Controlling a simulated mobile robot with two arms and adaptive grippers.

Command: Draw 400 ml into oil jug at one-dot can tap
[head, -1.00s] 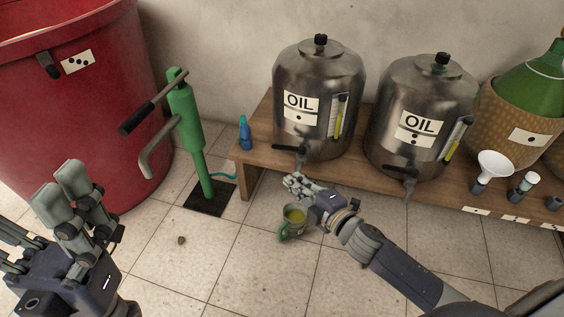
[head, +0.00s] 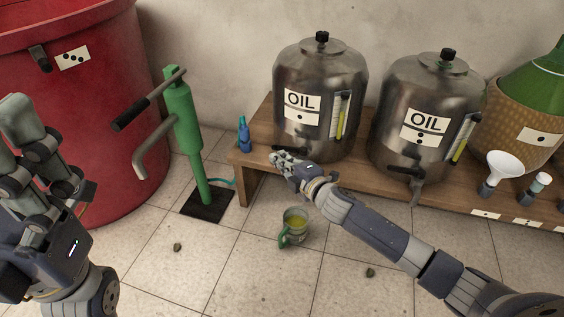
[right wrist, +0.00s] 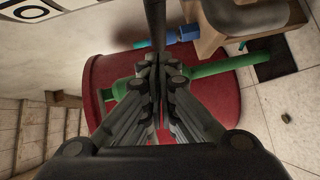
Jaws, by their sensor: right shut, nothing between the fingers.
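The left oil can (head: 350,70) has a label that appears to bear one dot; its black tap handle (head: 289,149) points left at the front. The oil jug (head: 295,226), clear with a green handle, stands upright on the floor below that can's front, with yellow liquid inside; its exact level is unreadable. My right gripper (head: 280,162) is shut and empty, just below the tap handle. In the right wrist view its fingers (right wrist: 155,88) are together beside a dark bar; contact is unclear. My left gripper (head: 22,130) is at the left edge, far from the jug; its jaw opening is unclear.
A second oil can (head: 425,80) stands right on the wooden bench (head: 262,160), with a white funnel (head: 505,163) and a wicker-covered green bottle (head: 515,115) further right. A green hand pump (head: 185,120) and red barrel (head: 75,130) stand left.

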